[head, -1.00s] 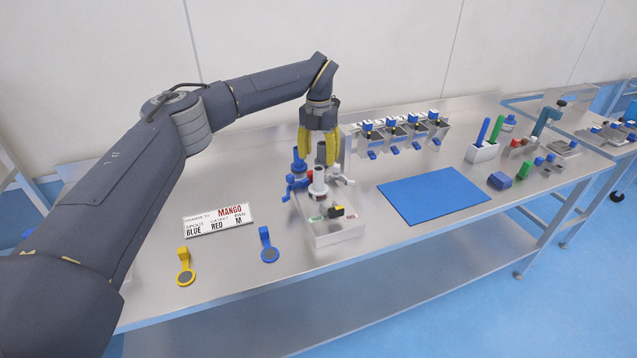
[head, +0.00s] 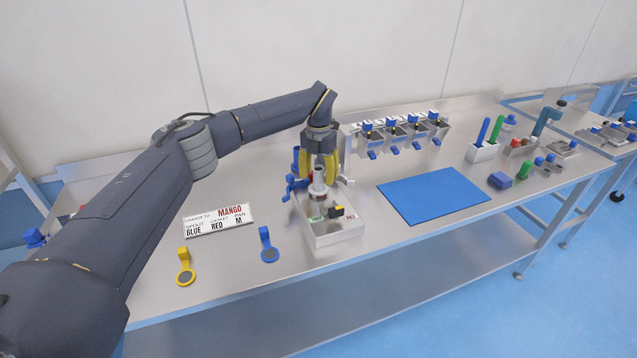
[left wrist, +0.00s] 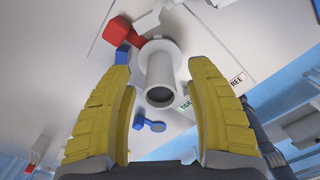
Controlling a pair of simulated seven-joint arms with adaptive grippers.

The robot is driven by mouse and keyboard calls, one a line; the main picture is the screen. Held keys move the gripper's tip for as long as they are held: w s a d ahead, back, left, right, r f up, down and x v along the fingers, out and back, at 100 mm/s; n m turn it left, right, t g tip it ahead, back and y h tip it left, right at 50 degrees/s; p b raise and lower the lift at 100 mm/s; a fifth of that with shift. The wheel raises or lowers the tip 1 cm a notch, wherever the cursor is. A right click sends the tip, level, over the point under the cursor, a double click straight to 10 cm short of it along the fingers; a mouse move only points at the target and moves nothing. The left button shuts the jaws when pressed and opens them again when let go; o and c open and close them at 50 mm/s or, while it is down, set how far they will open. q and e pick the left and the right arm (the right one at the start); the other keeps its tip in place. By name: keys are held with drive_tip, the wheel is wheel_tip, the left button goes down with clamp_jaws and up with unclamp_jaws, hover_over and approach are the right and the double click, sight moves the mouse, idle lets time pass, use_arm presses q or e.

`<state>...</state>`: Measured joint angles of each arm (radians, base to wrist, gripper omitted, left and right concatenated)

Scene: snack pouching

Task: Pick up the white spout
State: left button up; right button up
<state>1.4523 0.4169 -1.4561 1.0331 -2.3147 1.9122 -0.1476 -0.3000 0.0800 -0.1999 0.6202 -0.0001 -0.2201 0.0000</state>
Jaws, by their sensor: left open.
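The white spout (head: 318,190) stands upright on the white dispenser machine (head: 335,233), partly covered by my gripper in the head view. In the left wrist view the spout (left wrist: 160,70) is a pale tube with a round flange and a dark open end facing the camera. My left gripper (head: 319,178) points down above it, its yellow fingers open. In the left wrist view the fingers (left wrist: 163,115) stand on both sides of the tube's end with gaps, not visibly touching it. My right gripper is not in view.
A blue spout-like part (head: 296,182) stands close on the left, and a red block (left wrist: 116,32) sits beside the flange. A blue mat (head: 433,195) lies right.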

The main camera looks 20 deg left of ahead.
use_arm(q)
clamp_jaws()
idle(0.3)
drive_tip(key=shift+r, duration=0.2)
wheel_tip(320, 180, up, 20)
drive_tip(key=shift+f, duration=0.2)
idle(0.6)
